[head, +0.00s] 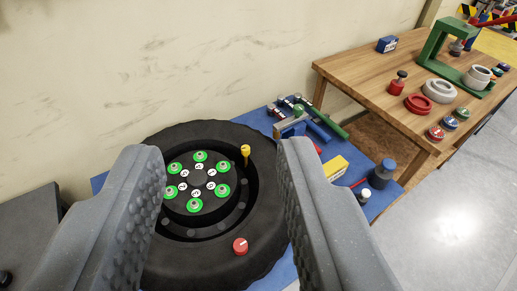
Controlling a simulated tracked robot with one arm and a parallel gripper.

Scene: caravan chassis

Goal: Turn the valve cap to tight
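A black wheel with a wide tyre (265,215) lies flat on a blue surface below me. A small upright yellow piece (245,151) stands at the far right inner edge of the tyre; it looks like the valve with its cap. A round red cap (240,246) with a white mark sits on the near part of the tyre; I cannot tell whether it is the valve cap. My gripper (220,150) is open above the wheel, with its grey fingers far apart and nothing between them. The yellow piece shows between the fingers, nearer the right one.
The hub has several green-ringed nuts (194,205) around numbered white discs. Tools, a yellow box (335,168) and a dark blue cylinder (382,173) lie on the blue mat (383,198) at right. A wooden table (365,75) holds rings and caps. A wall (150,60) stands behind.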

